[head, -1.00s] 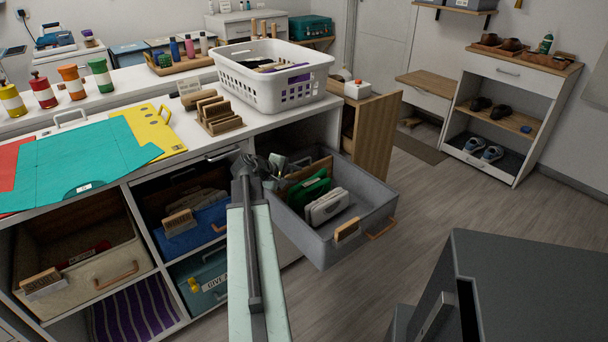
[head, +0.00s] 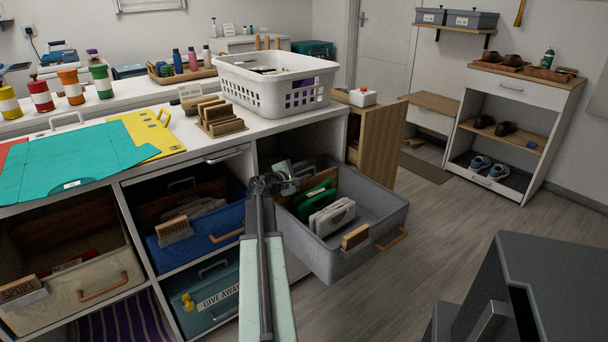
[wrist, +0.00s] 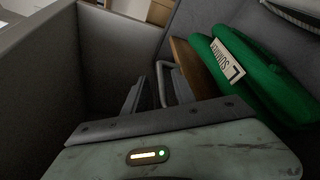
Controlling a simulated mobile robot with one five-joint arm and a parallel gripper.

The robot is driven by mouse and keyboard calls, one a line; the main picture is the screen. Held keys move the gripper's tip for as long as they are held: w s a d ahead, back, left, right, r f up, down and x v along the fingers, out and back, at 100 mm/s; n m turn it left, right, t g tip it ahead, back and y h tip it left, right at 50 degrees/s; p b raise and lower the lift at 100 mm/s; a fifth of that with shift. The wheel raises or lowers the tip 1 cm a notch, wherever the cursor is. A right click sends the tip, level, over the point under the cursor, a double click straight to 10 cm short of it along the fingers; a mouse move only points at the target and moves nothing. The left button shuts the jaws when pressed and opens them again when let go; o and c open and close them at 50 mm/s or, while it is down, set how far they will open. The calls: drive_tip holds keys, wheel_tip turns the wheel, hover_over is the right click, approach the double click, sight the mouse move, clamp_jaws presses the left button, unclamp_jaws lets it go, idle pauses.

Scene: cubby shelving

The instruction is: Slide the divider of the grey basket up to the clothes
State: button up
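The grey basket (head: 375,215) is pulled out of its cubby. A brown wooden divider (head: 322,172) stands in it behind folded green clothes (head: 313,194); a folded white item (head: 332,218) is in front of the green. In the wrist view the divider (wrist: 189,72) shows edge-on beside the green clothes (wrist: 262,75), which carry a white label. My gripper (head: 283,180) is at the basket's back left, on the divider's far side from the clothes. In the wrist view its fingers (wrist: 155,90) are near the divider; their gap is unclear.
A blue basket (head: 205,230) and a beige basket (head: 75,275) stand in cubbies to the left. A white laundry basket (head: 275,90) is on the counter above. A dark grey cabinet (head: 545,255) is at right front. Floor is free beyond the grey basket.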

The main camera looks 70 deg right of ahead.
drive_tip(key=shift+x, duration=1.05)
clamp_jaws()
idle(0.5)
